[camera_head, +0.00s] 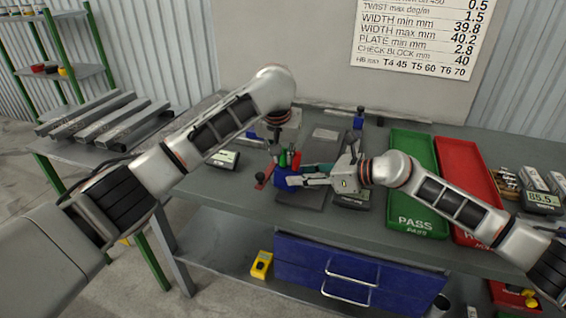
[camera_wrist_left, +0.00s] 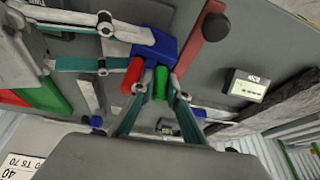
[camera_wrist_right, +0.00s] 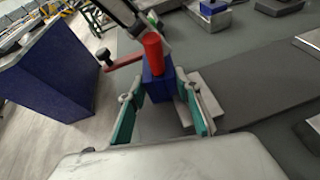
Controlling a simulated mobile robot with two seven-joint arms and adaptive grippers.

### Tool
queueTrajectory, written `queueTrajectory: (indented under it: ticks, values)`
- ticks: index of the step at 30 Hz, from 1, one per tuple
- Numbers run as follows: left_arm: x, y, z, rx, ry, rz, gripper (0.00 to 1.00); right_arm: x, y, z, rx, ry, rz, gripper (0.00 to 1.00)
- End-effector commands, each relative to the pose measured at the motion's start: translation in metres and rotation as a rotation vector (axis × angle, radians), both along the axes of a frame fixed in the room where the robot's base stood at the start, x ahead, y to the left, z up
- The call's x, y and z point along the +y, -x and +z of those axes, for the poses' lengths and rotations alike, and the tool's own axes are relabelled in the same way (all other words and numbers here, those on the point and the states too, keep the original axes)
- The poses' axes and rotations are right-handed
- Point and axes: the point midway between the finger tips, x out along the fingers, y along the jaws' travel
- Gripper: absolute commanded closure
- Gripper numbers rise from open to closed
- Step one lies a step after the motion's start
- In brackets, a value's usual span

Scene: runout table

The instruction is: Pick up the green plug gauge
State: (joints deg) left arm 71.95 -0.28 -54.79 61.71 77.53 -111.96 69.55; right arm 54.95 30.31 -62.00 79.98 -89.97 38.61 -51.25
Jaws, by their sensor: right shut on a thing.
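The green plug gauge (camera_head: 282,160) stands beside a red one (camera_head: 296,161) in a blue block (camera_head: 283,182) on the table. In the left wrist view the green gauge (camera_wrist_left: 161,82) shows between the fingers of my left gripper (camera_wrist_left: 160,96), with the red gauge (camera_wrist_left: 132,75) just outside them. My left gripper is open around the green gauge, with gaps at its sides. My right gripper (camera_head: 300,181) is shut on the blue block from the right.
A red bar with a dark knob (camera_head: 262,180) lies left of the block. A small display instrument (camera_head: 223,159) is further left. The green PASS tray (camera_head: 412,146) and a red tray (camera_head: 466,165) are to the right. A dark grey plate (camera_head: 325,143) lies behind the block.

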Motion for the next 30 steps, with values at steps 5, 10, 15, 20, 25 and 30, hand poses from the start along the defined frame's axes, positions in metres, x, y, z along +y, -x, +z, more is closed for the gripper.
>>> queueTrajectory:
  ticks: [5, 10, 15, 20, 25, 30]
  values:
    - [-0.001, 0.002, -0.004, 0.006, -0.001, -0.001, 0.87, 0.001, 0.001, 0.001, -0.002, -0.001, 0.002, 0.92]
    - [-0.001, 0.002, -0.004, 0.006, -0.001, -0.002, 1.0, 0.001, 0.001, 0.001, -0.002, -0.002, 0.003, 0.92]
    - [-0.001, 0.002, -0.004, 0.007, -0.001, -0.001, 1.0, 0.002, 0.001, 0.002, -0.002, -0.003, 0.003, 0.92]
    - [-0.001, 0.001, 0.008, 0.005, 0.001, -0.002, 1.0, 0.002, 0.001, 0.002, -0.001, -0.003, 0.003, 0.92]
    - [-0.002, 0.001, 0.041, 0.002, 0.002, -0.003, 1.0, 0.001, 0.0, 0.001, -0.001, -0.002, 0.001, 0.92]
    - [-0.001, 0.001, 0.073, 0.002, 0.0, -0.002, 1.0, 0.001, 0.0, 0.001, -0.001, -0.002, 0.001, 0.92]
